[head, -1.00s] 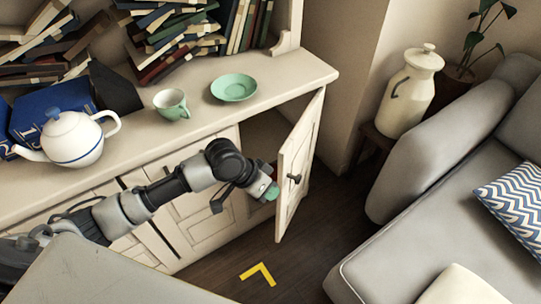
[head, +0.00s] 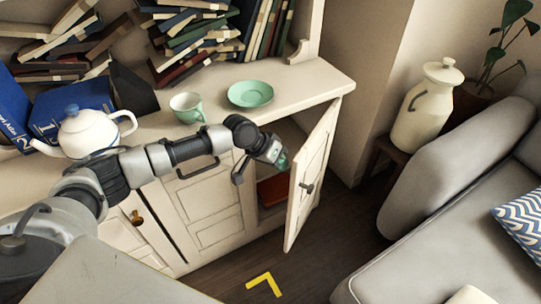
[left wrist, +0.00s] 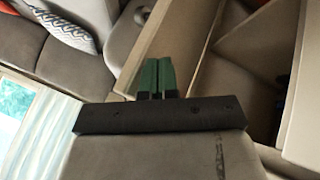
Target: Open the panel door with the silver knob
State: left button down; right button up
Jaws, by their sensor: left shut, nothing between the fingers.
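The cream panel door (head: 312,180) at the right end of the cabinet stands well open in the head view. Its round knob (head: 309,188), dark grey in this light, is on the outer face. My left gripper (head: 283,160) is at the inner side of the door, near its upper free edge, beside the cabinet opening. I cannot tell whether it touches the door. In the left wrist view, the green fingers of my left gripper (left wrist: 157,76) are together and empty, with a pale panel edge close by. My right gripper is not in view.
A reddish object (head: 274,190) lies inside the open cabinet. A teapot (head: 88,132), a cup (head: 187,107) and a green saucer (head: 250,94) stand on the cabinet top. A grey sofa (head: 450,235) is on the right. Floor with a yellow mark (head: 264,284) lies between.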

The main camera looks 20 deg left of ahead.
pick_arm(q)
jog(key=shift+x, duration=1)
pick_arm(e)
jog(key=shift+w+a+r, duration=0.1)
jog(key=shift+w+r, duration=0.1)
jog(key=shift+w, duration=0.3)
pick_arm(q)
jog(key=shift+d, duration=0.15)
